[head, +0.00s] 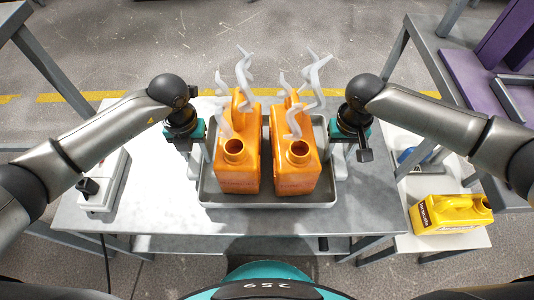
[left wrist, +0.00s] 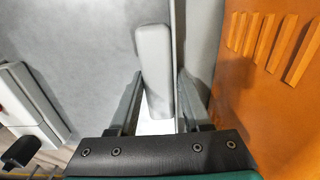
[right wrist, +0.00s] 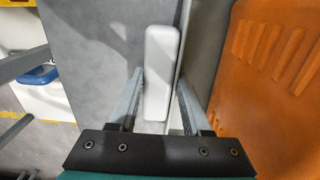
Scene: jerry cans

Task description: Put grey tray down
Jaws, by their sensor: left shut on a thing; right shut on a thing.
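The grey tray (head: 265,199) is in the middle of the head view, over the metal table. Two orange jerry cans, the left one (head: 237,177) and the right one (head: 296,178), stand upright in it with their mouths uncapped. My left gripper (head: 193,150) is shut on the tray's left side, at a pale handle (left wrist: 154,70). My right gripper (head: 338,150) is shut on the tray's right side, at a matching handle (right wrist: 161,70). I cannot tell for certain whether the tray's underside touches the table.
White twisted spouts (head: 243,75) rise from behind the cans. A white box with a black knob (head: 103,185) is on the table's left. A yellow container (head: 450,214) lies on a white surface at right. The table (head: 150,215) is bare in front of the tray.

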